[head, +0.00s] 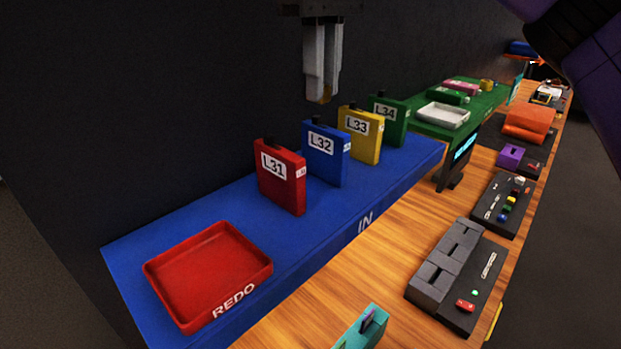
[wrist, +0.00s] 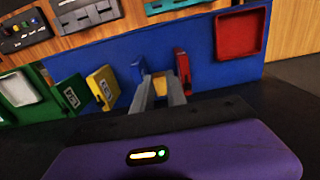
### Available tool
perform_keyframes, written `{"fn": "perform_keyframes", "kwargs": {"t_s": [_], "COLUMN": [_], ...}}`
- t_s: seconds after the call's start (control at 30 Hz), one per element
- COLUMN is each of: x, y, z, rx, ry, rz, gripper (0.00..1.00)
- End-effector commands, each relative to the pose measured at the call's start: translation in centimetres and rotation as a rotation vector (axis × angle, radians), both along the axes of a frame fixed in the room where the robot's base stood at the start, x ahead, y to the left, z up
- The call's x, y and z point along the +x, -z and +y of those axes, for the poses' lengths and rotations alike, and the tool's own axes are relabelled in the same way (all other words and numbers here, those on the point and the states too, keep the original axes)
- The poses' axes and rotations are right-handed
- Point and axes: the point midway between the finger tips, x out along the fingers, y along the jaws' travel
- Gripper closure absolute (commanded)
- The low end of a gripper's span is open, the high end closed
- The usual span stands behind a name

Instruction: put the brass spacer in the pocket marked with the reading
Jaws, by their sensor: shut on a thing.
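My gripper (head: 323,92) hangs above the blue mat, over the row of labelled cases. It is shut on a small brass-coloured piece, the brass spacer (head: 325,98), which shows only partly at the fingertips. In the wrist view the brass spacer (wrist: 159,86) sits between the fingers of my gripper (wrist: 165,88). A grey block with recesses (head: 446,255) stands on a black panel on the wooden bench, well right of my gripper. No readable pocket marks show on it. A small screen (head: 465,148) shows cyan text too small to read surely.
Upright cases L31 (head: 281,178), L32 (head: 325,155), L33 (head: 360,135) and L34 (head: 388,118) stand below my gripper on the blue mat (head: 330,225). A red REDO tray (head: 208,270) lies front left. A panel with coloured buttons (head: 502,205) stands farther right.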

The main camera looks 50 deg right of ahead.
Motion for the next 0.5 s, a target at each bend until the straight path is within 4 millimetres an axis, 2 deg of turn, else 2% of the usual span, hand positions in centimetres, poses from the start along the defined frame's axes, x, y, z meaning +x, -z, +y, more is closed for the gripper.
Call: {"fn": "perform_keyframes", "kwargs": {"t_s": [0.03,0.1,0.4,0.5], "x": [0.0,0.0,-0.1,-0.1], "y": [1.5,3.2,10.3,12.1], "z": [0.1,0.1,0.1,0.1], "rx": [0.005,0.006,0.006,0.004], "ry": [-0.003,-0.004,-0.001,-0.001], "rz": [0.003,0.003,0.002,0.001], "gripper": [1.00,1.00,1.00,1.00]}}
